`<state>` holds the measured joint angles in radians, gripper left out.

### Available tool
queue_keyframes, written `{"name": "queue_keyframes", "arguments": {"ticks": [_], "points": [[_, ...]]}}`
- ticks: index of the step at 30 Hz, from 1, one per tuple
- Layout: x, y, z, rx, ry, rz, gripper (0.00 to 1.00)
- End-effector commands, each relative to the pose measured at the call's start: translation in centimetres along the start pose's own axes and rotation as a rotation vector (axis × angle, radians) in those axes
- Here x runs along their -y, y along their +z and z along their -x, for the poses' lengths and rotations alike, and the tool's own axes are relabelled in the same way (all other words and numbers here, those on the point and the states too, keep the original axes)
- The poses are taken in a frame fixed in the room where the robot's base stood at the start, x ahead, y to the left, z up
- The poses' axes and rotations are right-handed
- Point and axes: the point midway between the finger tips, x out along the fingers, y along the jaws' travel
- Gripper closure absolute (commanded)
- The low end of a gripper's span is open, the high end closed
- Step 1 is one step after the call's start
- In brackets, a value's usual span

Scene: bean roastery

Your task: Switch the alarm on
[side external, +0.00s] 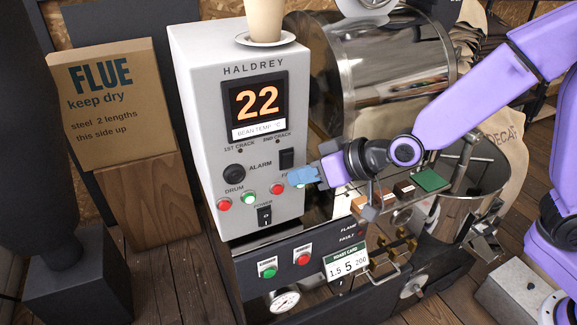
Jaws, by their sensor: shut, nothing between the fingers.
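The grey control box (210,120) stands in the middle of the side external view, with an ALARM label (261,165) on its front. A black rocker switch (287,158) is to the right of that label, and a round black part (234,174) is to its left. I cannot tell which way the rocker is tipped. My gripper (293,177) is shut and empty, its blue fingertips just below and right of the rocker in the picture. I cannot tell whether they touch the panel. They partly hide the label and green button at the right end of the lower row.
Below are red and green DRUM buttons (249,198), another red button (277,189) and a POWER switch (265,216). A cup (265,20) on a saucer stands on top. A steel drum (375,70) and a row of colour samples (404,190) are to the right.

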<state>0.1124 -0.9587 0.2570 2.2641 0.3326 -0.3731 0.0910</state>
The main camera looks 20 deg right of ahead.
Motion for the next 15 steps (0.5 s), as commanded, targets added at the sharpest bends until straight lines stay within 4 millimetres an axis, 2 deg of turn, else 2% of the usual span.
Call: {"name": "queue_keyframes", "arguments": {"ticks": [15], "points": [[2.2, 2.1, 2.9, 0.000, -0.002, 0.000, 1.00]]}}
